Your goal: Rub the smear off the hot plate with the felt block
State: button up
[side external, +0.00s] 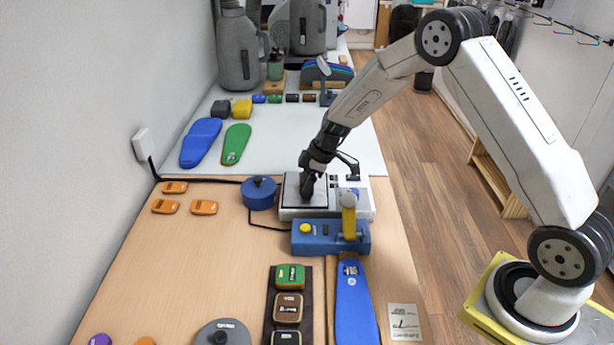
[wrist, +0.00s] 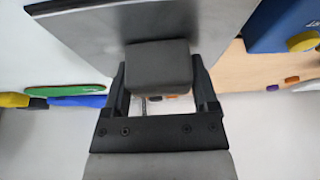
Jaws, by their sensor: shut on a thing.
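The hot plate (side external: 291,196) is a square grey plate on a light box near the table's middle. Its plate surface (wrist: 85,30) fills the upper part of the wrist view. My gripper (side external: 308,186) points down over the plate in the side view. It is shut on the dark grey felt block (wrist: 158,65), which sits between the two fingers in the wrist view. The block is at or very close to the plate; I cannot tell whether it touches. I cannot make out the smear in either view; the block and gripper cover part of the plate.
A blue box (side external: 325,238) with a yellow button and upright yellow handle stands in front of the hot plate. A round blue pot (side external: 259,193) and cables lie to its left. Orange blocks (side external: 165,206) sit farther left. The left front tabletop is mostly clear.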

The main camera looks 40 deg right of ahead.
aim_at(320, 187)
jog(key=shift+w+a, duration=1.35)
jog(key=shift+a, duration=0.1)
jog(key=shift+w+d, duration=0.5)
jog(key=shift+d, duration=0.05)
jog(key=shift+s+d, duration=2.5)
jog(key=shift+s, duration=0.1)
jog(key=w+a, duration=0.5)
notch_tip(320, 187, up, 8)
jog(key=shift+a+r, duration=0.1)
jog(key=shift+a, duration=0.05)
